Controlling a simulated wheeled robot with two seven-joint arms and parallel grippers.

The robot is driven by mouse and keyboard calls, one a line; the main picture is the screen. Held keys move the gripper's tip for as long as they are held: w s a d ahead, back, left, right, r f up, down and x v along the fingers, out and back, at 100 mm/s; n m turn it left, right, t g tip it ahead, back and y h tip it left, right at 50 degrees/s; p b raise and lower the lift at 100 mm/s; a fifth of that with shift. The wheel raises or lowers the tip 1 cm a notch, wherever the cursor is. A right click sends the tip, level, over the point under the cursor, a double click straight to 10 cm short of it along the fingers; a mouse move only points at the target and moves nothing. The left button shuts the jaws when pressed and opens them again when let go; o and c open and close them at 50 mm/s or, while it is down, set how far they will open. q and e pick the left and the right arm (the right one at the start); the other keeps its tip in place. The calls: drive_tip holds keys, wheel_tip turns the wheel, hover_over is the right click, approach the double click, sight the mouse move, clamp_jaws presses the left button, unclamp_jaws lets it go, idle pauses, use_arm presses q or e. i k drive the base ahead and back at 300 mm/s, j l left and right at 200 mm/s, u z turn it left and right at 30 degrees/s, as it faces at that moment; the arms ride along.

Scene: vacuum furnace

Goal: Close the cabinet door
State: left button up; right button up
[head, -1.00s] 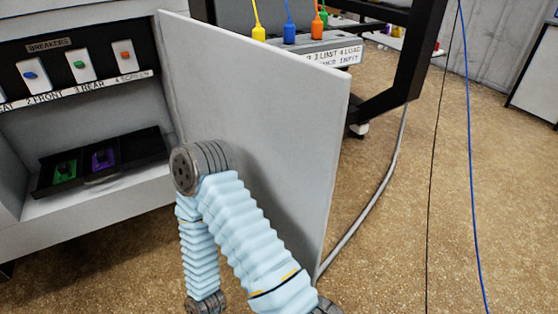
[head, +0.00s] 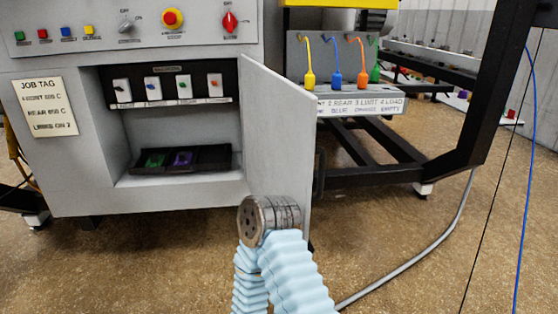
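The grey cabinet door (head: 278,145) stands open in the middle of the head view. It is hinged at the right side of the cabinet opening and swings out toward me. The cabinet (head: 65,180) is open, showing a row of breakers (head: 168,88) and a dark tray (head: 215,158) below them. One of my arms, with light blue sleeves and a grey joint, rises from the bottom edge in front of the door's lower part. I cannot tell whether it touches the door. Neither gripper shows in this view.
A control panel with a red knob (head: 172,18) is above the opening. A job tag (head: 47,107) is at left. Right of the door stand a black frame (head: 400,172) and a rack with coloured tags (head: 335,80). A grey cable (head: 420,270) crosses the floor at right.

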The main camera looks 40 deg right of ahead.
sight(280, 116)
drive_tip(key=k+l, duration=0.15)
drive_tip(key=l, duration=0.2)
drive_tip(key=k+l, duration=0.1)
drive_tip(key=l, duration=0.3)
drive_tip(key=i+l, duration=0.1)
drive_tip(key=l, duration=0.25)
drive_tip(key=i+l, duration=0.15)
drive_tip(key=l, duration=0.2)
drive_tip(key=i+l, duration=0.1)
drive_tip(key=l, duration=0.25)
drive_tip(key=i+l, duration=0.15)
drive_tip(key=l, duration=0.25)
drive_tip(key=i+l, duration=0.1)
drive_tip(key=l, duration=0.25)
drive_tip(key=z, duration=0.05)
